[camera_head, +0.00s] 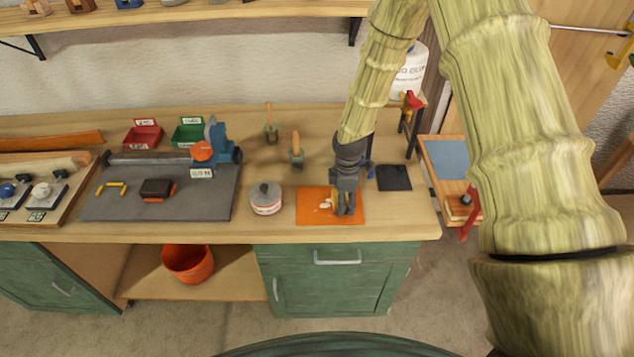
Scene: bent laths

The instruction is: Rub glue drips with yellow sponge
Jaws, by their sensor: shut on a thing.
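My gripper (344,209) points down over the right half of an orange mat (312,217) near the bench's front edge. It is shut on a yellow thing, seemingly the yellow sponge (335,201), which shows only as a sliver beside the fingers. Pale glue drips (325,204) lie on the mat just left of the fingers. My gripper hides part of the mat, and I cannot tell whether the sponge touches it.
A lidded round pot (266,199) stands left of the mat. A dark square pad (394,178) lies to the right. Two wooden-handled tools (297,152) stand behind. A grey mat (208,205) with a blue-and-orange machine (217,147) is farther left.

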